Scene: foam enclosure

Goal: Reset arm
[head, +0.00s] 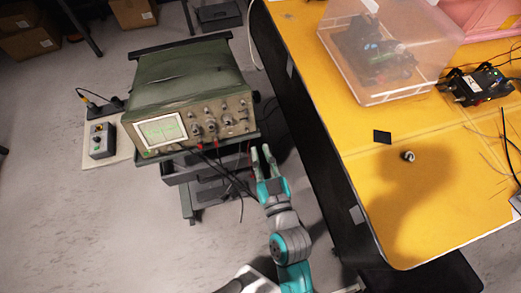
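My gripper (265,158) is at the end of my teal and grey arm, in the middle of the head view. Its two pale fingers point away from me and stand apart, with nothing visible between them. It hangs in the gap between the oscilloscope cart and the yellow table, just right of the oscilloscope's lower right corner. The arm reaches up from the bottom edge of the view. I cannot tell whether the gripper touches the cart.
A green oscilloscope (190,95) stands on a dark cart (180,172) with hanging cables. A yellow table (440,180) on the right bears a clear plastic box (350,85), a black device (475,85) and a small metal part (408,156). A grey control box (101,141) is at left. Floor at lower left is clear.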

